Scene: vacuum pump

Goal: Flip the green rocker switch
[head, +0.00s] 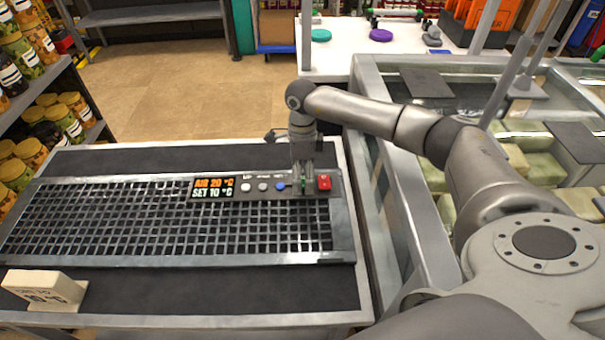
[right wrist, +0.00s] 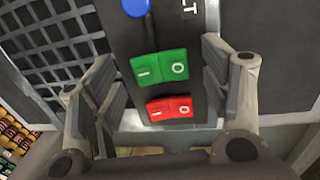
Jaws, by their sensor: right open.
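The green rocker switch (right wrist: 160,67), marked "I" and "O", is on the dark control panel, between a blue button and the red rocker switch (right wrist: 169,109) in the right wrist view. I cannot tell which side of it is pressed. My right gripper (head: 303,180) is over the panel's right end, its open fingers on either side of the green switch and holding nothing. In the head view the gripper hides most of the green switch (head: 303,186). The red switch (head: 324,183) shows just to its right. My left gripper is not in view.
A small sign (head: 45,288) stands at the front left. Shelves with jars are at the left, glass-topped bins at the right.

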